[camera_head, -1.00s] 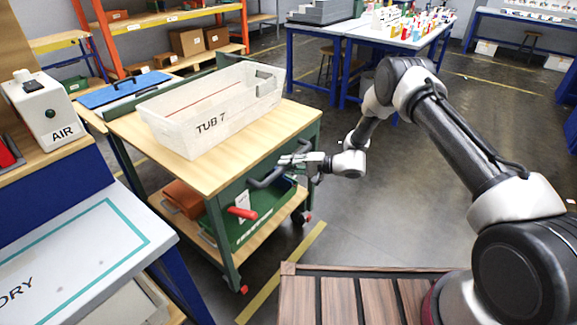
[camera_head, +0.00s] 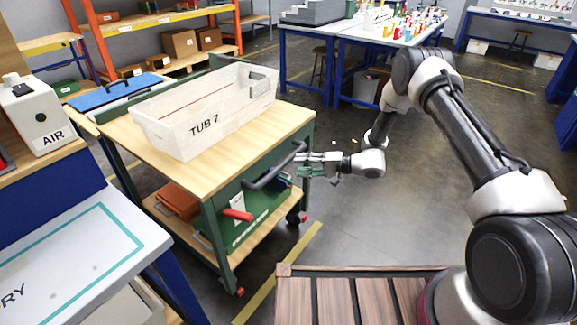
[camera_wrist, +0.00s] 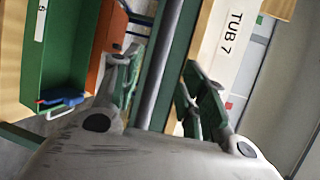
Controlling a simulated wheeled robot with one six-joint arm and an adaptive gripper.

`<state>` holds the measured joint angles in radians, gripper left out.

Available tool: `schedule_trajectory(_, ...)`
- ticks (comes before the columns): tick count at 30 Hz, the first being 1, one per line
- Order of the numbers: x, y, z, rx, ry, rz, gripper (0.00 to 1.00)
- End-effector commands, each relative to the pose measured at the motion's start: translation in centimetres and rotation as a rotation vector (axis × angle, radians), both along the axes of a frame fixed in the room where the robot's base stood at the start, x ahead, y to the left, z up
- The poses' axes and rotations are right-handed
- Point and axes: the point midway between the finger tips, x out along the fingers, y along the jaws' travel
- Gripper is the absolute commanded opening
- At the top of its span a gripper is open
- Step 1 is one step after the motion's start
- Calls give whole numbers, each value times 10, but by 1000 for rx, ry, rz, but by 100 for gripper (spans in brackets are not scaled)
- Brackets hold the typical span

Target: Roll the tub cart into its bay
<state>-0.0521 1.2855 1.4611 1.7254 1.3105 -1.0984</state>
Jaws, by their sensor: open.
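The tub cart (camera_head: 216,186) has a wooden top, a green frame, a lower shelf and casters with red parts. A white tub (camera_head: 205,112) marked TUB 7 sits on its top. The dark push handle (camera_head: 262,180) sticks out from the cart's right side; the handle also shows in the wrist view (camera_wrist: 166,45). My gripper (camera_head: 305,166) is open at the handle's right end. In the wrist view the bar lies between its spread green fingers (camera_wrist: 160,75), and I see no grip on it. Whether they touch it I cannot tell. No marked bay is clearly identifiable.
A yellow floor line (camera_head: 278,272) runs beside the cart. A bench with an AIR unit (camera_head: 38,115) stands at left, shelving (camera_head: 165,40) behind, and blue-legged tables (camera_head: 375,35) farther back. Open floor lies right of the cart.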

Motion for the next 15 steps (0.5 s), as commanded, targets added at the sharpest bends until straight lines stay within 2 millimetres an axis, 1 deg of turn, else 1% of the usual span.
schedule_trajectory(1, -1, -10, 2, 0, 0, -3, 42)
schedule_trajectory(3, -3, -20, 4, 1, -1, -2, 42)
schedule_trajectory(6, -5, -29, 6, 1, -1, -1, 42)
schedule_trajectory(9, -6, -34, 7, 1, 0, -1, 42)
schedule_trajectory(15, -7, -34, 7, 1, -1, 0, 42)
